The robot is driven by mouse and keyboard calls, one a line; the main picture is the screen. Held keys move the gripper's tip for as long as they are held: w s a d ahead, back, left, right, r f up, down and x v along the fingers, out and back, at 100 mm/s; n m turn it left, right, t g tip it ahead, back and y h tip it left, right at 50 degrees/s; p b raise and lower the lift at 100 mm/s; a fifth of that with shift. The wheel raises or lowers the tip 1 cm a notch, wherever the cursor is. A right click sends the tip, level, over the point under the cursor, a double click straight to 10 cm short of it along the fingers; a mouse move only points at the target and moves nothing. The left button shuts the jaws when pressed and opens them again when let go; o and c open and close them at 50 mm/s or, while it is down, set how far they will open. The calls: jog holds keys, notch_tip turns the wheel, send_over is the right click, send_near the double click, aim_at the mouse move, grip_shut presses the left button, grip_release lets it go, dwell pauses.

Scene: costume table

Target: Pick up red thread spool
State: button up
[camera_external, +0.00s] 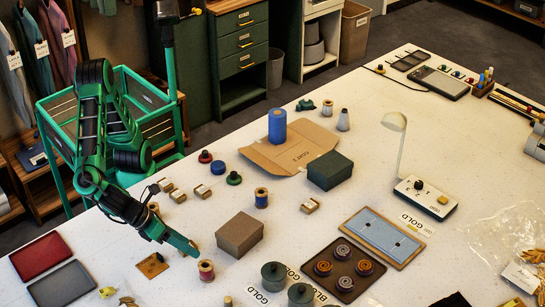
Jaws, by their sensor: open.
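A small spool with reddish thread (206,271) stands upright on the white table near its front edge. My gripper (193,248) is just above and to the left of this spool, pointing down to the right. The jaws are open and small in this view, and I see nothing held between them. They look apart from the spool, but the exact gap cannot be told. A similar spool with blue thread (261,198) stands farther back.
A brown box (239,234) stands close right of the spool. Dark green lidded pots (273,277) are to its lower right. A flat orange-brown piece (152,265) lies to the left, with red (40,255) and grey trays (62,286) beyond.

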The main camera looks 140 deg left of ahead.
aim_at(220, 276)
jog(key=w+d+r+m+t+y, duration=0.3)
jog(key=w+d+r+m+y, duration=0.1)
jog(key=m+y, duration=0.15)
jog(key=shift+h, duration=0.45)
jog(key=f, duration=0.5)
jog(key=shift+w, duration=0.2)
jog(key=shift+w+a+f, duration=0.1)
jog(key=shift+a+f, duration=0.05)
jog(key=shift+f, duration=0.1)
jog(key=x, duration=1)
jog(key=shift+w, duration=0.3)
jog(key=shift+c, duration=0.3)
jog(key=c, duration=1.1)
